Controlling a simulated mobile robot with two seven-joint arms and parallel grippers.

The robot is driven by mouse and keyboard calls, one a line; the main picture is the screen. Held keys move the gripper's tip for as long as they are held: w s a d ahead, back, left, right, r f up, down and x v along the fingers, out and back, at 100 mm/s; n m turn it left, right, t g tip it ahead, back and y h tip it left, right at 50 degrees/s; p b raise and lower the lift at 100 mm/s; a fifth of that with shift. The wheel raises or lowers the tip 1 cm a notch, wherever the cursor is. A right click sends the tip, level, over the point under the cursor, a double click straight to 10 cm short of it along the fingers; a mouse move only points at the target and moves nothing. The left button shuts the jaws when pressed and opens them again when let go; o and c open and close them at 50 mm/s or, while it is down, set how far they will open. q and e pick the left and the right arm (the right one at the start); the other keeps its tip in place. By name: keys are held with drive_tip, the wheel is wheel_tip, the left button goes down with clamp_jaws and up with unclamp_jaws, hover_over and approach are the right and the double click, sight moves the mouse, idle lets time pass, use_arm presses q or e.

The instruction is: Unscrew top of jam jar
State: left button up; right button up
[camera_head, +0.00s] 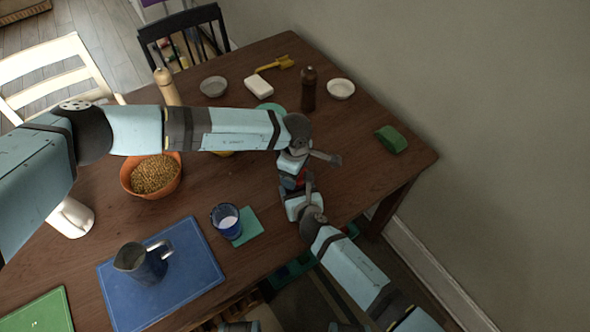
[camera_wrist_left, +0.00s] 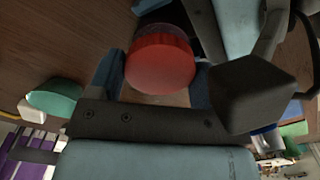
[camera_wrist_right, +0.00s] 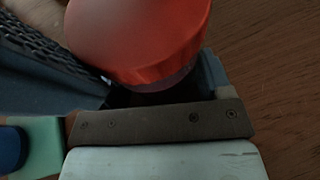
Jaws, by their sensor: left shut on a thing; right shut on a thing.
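The jam jar shows mainly by its red lid (camera_head: 290,183), small and partly hidden between my two grippers near the table's right-hand part. My left gripper (camera_head: 293,175) is shut with its blue fingers on either side of the red lid (camera_wrist_left: 160,65), seen in the left wrist view. My right gripper (camera_head: 298,192) is shut on the jar body just under the lid. In the right wrist view the red lid (camera_wrist_right: 140,35) fills the top, with a strip of the jar body (camera_wrist_right: 165,84) below it between the fingers. Most of the jar body is hidden.
An orange bowl (camera_head: 127,181) lies under my left arm. A grey jug (camera_head: 140,264) stands on a blue mat (camera_head: 190,285).

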use_arm(q)
drive_tip(key=shift+r, duration=0.2)
drive_tip(key=shift+r, duration=0.9)
drive_tip(key=shift+r, duration=2)
use_arm(e)
drive_tip(key=o, duration=1.8)
drive_tip(key=shift+c, duration=0.2)
use_arm(q)
drive_tip(key=shift+r+p, duration=0.5)
drive_tip(key=shift+r, duration=0.05)
use_arm(e)
drive_tip(key=v, duration=1.2)
